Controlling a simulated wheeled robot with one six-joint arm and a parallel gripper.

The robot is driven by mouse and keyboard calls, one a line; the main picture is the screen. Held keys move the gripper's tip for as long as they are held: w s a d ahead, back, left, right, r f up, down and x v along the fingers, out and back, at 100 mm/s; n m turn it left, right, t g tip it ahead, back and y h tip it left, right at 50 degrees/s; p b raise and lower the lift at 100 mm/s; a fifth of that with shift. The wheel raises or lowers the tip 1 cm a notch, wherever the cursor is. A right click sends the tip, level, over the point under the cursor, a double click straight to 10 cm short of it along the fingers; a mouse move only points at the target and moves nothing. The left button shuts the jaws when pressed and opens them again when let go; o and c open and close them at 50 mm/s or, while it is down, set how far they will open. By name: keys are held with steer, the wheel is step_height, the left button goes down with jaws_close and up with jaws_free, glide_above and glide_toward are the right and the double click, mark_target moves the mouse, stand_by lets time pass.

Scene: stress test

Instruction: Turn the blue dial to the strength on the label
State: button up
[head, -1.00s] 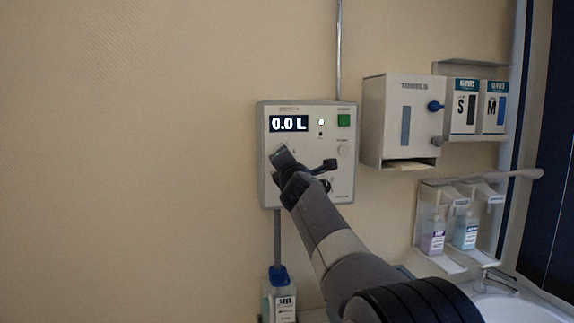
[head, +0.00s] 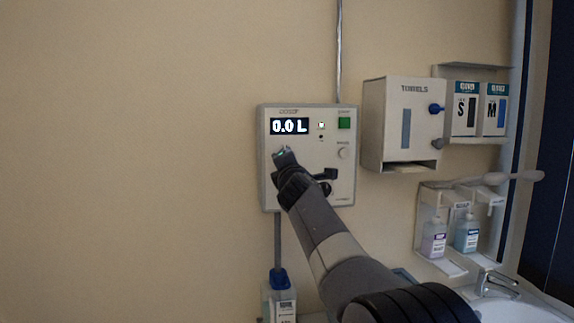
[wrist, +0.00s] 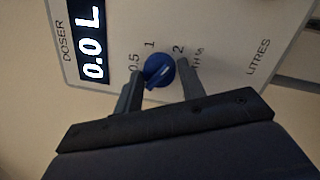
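The blue dial (wrist: 160,70) sits on the front of a white doser panel (head: 307,197). Marks 0.5, 1 and 2 stand around it in the wrist view. My gripper (wrist: 160,76) has one finger on each side of the dial; a gap shows at the right finger, and the left finger is very close or touching. In the head view my gripper (head: 283,157) covers the dial. The display (head: 289,126) reads 0.0 L. A bottle (head: 279,300) below bears a label too small to read.
A green button (head: 344,123) is at the panel's upper right. A towel dispenser (head: 402,125), glove boxes (head: 478,108) and soap bottles (head: 466,234) hang to the right. A sink tap (head: 497,282) is at lower right. The wall at left is bare.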

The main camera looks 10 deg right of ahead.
steer(key=o, duration=0.4)
steer(key=shift+c, duration=0.2)
steer(key=shift+s, duration=0.1)
steer(key=s+f+b, duration=0.1)
steer(key=s+b, duration=0.3)
steer(key=s, duration=0.6)
steer(key=shift+s+a, duration=0.25)
steer(key=shift+a, duration=0.1)
steer(key=shift+f, duration=0.1)
steer(key=w+r+p, duration=0.1)
steer(key=w+p, duration=0.3)
steer(key=w, duration=0.6)
steer(key=shift+w+d+r, duration=0.15)
steer(key=shift+w+d, duration=0.2)
steer(key=shift+w, duration=0.05)
steer(key=shift+s, duration=0.15)
